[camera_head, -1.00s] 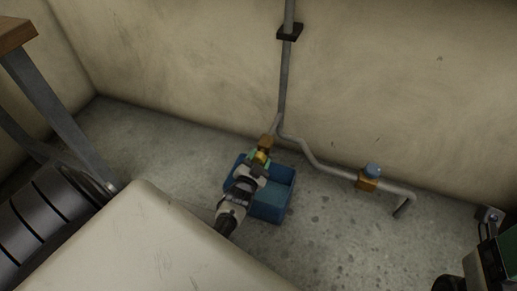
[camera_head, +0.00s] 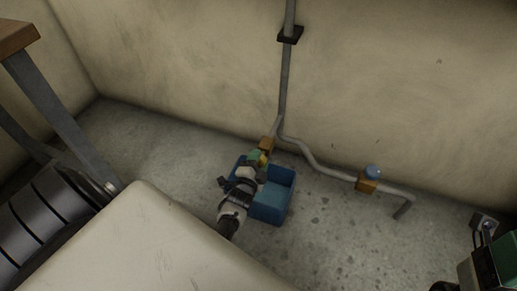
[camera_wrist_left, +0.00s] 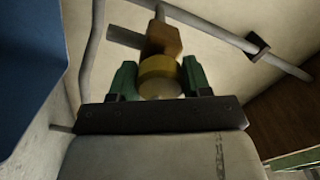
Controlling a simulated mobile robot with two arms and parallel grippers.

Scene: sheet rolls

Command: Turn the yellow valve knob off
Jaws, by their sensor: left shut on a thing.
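The yellow valve knob (camera_wrist_left: 158,68) sits on a brown valve block (camera_wrist_left: 162,38) on the grey pipe. In the left wrist view it lies between the two green fingers of my left gripper (camera_wrist_left: 158,82), which are shut on it. In the head view the left gripper (camera_head: 258,161) reaches the valve block (camera_head: 267,144) above the blue bin, and the yellow knob is mostly hidden by the fingers.
A blue bin (camera_head: 285,181) stands on the floor below the valve. A second valve with a blue knob (camera_head: 372,172) is on the right pipe branch (camera_head: 318,159). The wall is close behind. A table leg (camera_head: 52,112) stands at the left.

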